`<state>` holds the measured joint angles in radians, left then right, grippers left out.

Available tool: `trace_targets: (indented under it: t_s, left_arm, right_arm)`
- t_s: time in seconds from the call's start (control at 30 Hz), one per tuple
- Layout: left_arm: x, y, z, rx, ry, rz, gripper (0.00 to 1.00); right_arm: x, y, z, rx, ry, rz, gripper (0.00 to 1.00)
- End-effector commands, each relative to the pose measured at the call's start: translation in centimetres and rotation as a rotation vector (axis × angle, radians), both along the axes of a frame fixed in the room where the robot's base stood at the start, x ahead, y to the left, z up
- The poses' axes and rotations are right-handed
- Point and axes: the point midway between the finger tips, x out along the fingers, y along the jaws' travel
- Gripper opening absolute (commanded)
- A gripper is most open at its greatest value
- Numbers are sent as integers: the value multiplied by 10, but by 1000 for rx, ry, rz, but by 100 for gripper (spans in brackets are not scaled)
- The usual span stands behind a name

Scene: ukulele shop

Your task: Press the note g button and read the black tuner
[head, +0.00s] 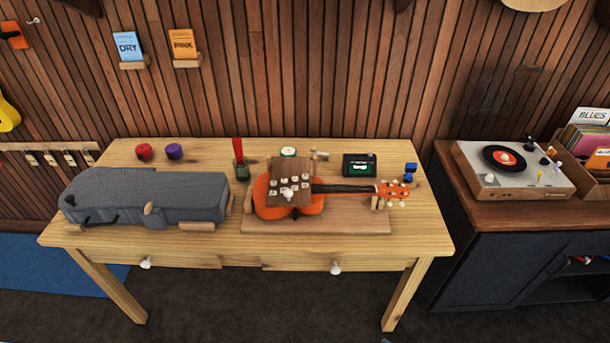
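A brown wooden panel (289,172) with several small pale buttons (304,179) lies over the body of an orange ukulele (262,205). The letters on the buttons are too small to read, so I cannot tell which one is note g. The black tuner (346,171) stands behind the ukulele's neck, to the right of the panel. Neither of my grippers is in view.
The ukulele rests on a wooden board (350,224) on the table (110,238). A grey case (180,195) fills the table's left side. A cup (241,173) with a red item stands behind, left of the panel. A record player (500,180) stands on the right cabinet.

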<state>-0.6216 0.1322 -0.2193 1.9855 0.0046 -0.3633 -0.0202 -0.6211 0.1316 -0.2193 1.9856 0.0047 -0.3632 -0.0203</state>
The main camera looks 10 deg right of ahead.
Motion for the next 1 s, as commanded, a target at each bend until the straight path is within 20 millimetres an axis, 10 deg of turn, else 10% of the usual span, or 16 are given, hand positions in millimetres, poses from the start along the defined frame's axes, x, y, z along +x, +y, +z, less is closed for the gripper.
trace_targets:
  t_s: [0.13, 1.0]
  left_arm:
    - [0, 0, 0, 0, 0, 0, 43]
    - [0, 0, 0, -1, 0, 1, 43]
  right_arm:
    - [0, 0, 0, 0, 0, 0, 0]
    - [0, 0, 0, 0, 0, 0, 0]
